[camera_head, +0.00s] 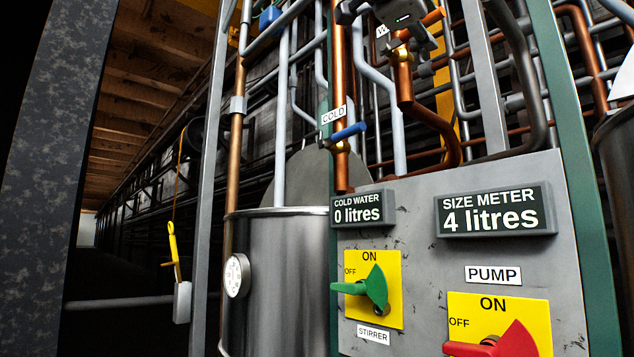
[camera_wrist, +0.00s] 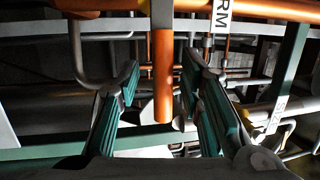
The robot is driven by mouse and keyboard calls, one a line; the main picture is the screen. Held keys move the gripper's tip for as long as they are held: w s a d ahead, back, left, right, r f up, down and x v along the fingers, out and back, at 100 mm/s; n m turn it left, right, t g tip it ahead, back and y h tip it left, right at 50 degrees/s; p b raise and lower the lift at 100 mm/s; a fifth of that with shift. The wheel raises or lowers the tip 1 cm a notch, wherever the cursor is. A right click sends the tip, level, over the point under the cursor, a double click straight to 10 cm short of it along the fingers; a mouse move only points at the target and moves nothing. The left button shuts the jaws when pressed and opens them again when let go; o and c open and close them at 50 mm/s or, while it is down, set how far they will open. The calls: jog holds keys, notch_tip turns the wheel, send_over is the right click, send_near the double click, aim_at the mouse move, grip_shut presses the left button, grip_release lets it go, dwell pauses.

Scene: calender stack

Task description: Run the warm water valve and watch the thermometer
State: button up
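The thermometer (camera_head: 236,276) is a round white dial on the side of the steel tank (camera_head: 285,285). Its reading is too small to make out. A label ending in "RM" (camera_wrist: 220,14) hangs at the top right. In the head view my dark gripper parts (camera_head: 408,20) cover the upper copper pipe and part of a label (camera_head: 382,31).
A blue-handled cold valve (camera_head: 348,132) sits left of my gripper, above the panel (camera_head: 420,290). Displays read cold water 0 litres (camera_head: 358,209) and size meter 4 litres (camera_head: 494,211). Stirrer (camera_head: 375,288) and pump (camera_head: 497,340) knobs are below. Pipes crowd the area.

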jog(key=v, duration=1.2)
